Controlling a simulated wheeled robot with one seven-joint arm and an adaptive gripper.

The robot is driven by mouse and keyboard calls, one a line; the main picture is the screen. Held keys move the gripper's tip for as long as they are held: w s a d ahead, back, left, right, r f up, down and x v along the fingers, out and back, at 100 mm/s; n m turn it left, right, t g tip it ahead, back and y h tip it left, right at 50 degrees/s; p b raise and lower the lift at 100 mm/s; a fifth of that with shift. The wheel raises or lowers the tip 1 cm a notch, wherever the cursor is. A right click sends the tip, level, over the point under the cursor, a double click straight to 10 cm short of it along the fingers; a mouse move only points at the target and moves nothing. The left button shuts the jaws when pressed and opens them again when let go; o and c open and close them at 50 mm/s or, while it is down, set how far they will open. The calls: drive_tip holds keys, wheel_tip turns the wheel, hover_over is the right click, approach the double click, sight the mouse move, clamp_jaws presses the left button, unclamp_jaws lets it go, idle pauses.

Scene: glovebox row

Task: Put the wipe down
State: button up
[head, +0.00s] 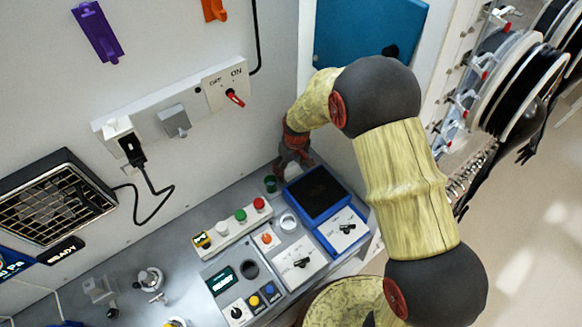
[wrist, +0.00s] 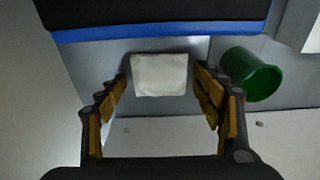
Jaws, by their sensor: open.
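The wipe is a small white square (wrist: 159,75) in the wrist view, lying flat on the grey bench top (wrist: 100,55) beside a blue-edged black unit. In the head view, a pale patch that looks like it shows below my gripper (head: 294,160), mostly hidden by the fingers. My gripper (wrist: 161,82) is open in the wrist view. Its fingers stand on the left and right of the wipe, with a gap on both sides and nothing gripped.
A green cup (wrist: 250,75) stands close to the right finger; it also shows in the head view (head: 271,184). The blue-framed black unit (head: 291,197) is close by. Switches and buttons fill the bench towards the front. A wall stands behind.

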sight(294, 174)
drive_tip(key=shift+r, duration=0.1)
wheel_tip(294, 174, up, 12)
drive_tip(key=s+p, duration=0.1)
drive_tip(key=shift+d, duration=0.45)
drive_tip(key=shift+s, duration=0.1)
idle(0.5)
drive_tip(key=shift+m+g, duration=0.7)
drive_tip(key=shift+m, duration=0.2)
drive_tip(key=s, duration=0.2)
drive_tip(key=s+d, duration=0.1)
drive_tip(key=s, duration=0.1)
drive_tip(key=s+d, duration=0.1)
drive_tip(key=s, duration=0.1)
drive_tip(key=shift+s, duration=0.25)
drive_tip(key=s+d+r+m+t+b, duration=0.2)
drive_tip(key=s+d+r+t+b, duration=0.1)
drive_tip(key=s+d+r, duration=0.3)
drive_tip(key=s+d+r+m+t+b, duration=0.2)
drive_tip(key=s+d+r+b, duration=0.3)
drive_tip(key=s+r, duration=0.5)
drive_tip(key=s+d+m, duration=0.1)
drive_tip(key=s+d, duration=0.1)
drive_tip(key=s, duration=0.2)
drive_tip(key=shift+d+t+h+b, duration=0.3)
drive_tip(key=shift+t+h, duration=0.1)
